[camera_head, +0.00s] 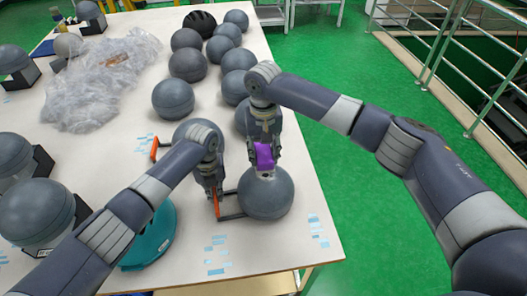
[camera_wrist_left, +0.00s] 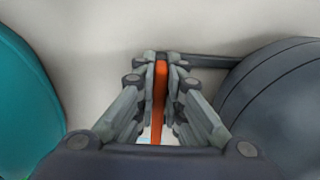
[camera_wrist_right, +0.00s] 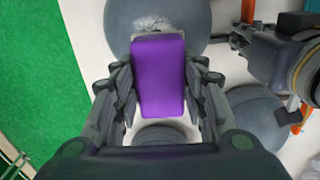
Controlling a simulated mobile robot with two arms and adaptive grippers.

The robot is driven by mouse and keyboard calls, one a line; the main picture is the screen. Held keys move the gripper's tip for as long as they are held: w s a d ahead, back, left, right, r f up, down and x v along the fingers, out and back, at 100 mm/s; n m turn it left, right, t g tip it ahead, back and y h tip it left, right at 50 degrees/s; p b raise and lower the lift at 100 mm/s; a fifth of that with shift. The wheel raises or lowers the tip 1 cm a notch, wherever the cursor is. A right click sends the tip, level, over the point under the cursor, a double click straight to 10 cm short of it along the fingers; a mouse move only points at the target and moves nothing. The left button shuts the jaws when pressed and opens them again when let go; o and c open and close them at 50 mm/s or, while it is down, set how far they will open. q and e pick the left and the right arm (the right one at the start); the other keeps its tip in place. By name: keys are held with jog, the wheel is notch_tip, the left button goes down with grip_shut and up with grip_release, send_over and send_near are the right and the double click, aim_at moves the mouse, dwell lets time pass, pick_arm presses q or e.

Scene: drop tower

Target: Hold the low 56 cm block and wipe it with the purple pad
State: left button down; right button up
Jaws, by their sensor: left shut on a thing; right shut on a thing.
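The grey ball-shaped block (camera_head: 266,200) stands near the right front of the table, with a side handle whose grip is orange (camera_head: 216,204). My left gripper (camera_head: 214,192) is shut on that orange grip; in the left wrist view the grip (camera_wrist_left: 160,95) is between the fingers, and the block (camera_wrist_left: 285,105) is at the right. My right gripper (camera_head: 264,146) is shut on the purple pad (camera_head: 264,157), over the block's top. The pad (camera_wrist_right: 159,75) also shows in the right wrist view, with a pale speckled patch (camera_wrist_right: 153,22) on the block beyond it. I cannot tell whether they touch.
A teal round thing (camera_head: 152,245) stands left of the block. Another ball with an orange handle (camera_head: 154,148) is behind my left arm. Several grey balls (camera_head: 188,65) and crumpled clear wrap (camera_head: 98,78) lie farther back. The table's right edge is close to the block.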

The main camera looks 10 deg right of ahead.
jog(key=shift+f, duration=0.9)
jog(key=shift+s, duration=0.15)
jog(key=shift+s+r, duration=0.1)
jog(key=shift+s, duration=0.85)
jog(key=shift+s+d+f, duration=0.1)
jog(key=shift+s+f, duration=0.05)
jog(key=shift+s, duration=0.65)
jog(key=shift+s+d+f, duration=0.1)
jog(key=shift+s, duration=0.7)
jog(key=shift+s+r, duration=0.1)
jog(key=shift+s, duration=0.55)
jog(key=shift+w, duration=0.1)
